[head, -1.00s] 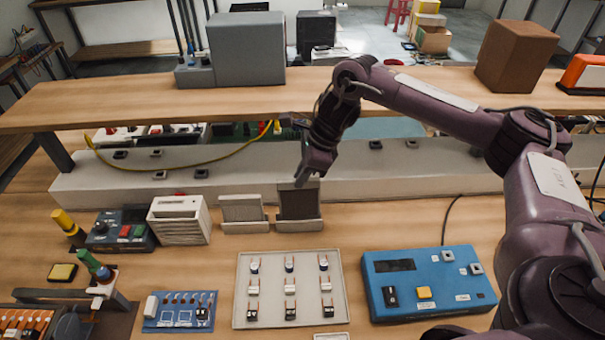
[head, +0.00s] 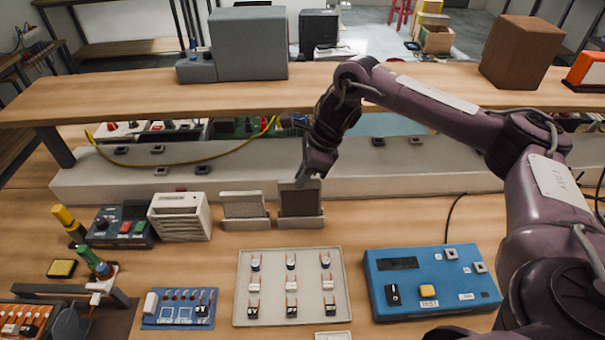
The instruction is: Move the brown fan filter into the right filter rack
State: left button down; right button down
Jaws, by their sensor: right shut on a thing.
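The brown fan filter (head: 300,201) stands upright in the right filter rack (head: 301,222), a pale low holder in the middle of the bench. My right gripper (head: 301,180) reaches down from above and is shut on the filter's top edge. The fingertips are small and partly hidden by the wrist. The left filter rack (head: 246,225) beside it holds a light grey filter (head: 243,204). My left gripper is not in view.
A white vented box (head: 180,217) stands left of the racks. In front lie a tray of small switches (head: 270,314) and a blue control box (head: 432,284). A raised wooden shelf (head: 130,98) spans behind, with my right arm above it.

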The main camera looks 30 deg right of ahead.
jog(key=shift+f+b, duration=1.2)
jog(key=shift+f, duration=0.5)
jog(key=c, duration=0.9)
grip_release()
jog(key=shift+r+p, duration=2.1)
jog(key=shift+r, duration=1)
jog(key=shift+s+f, duration=0.1)
jog(key=shift+f, duration=0.05)
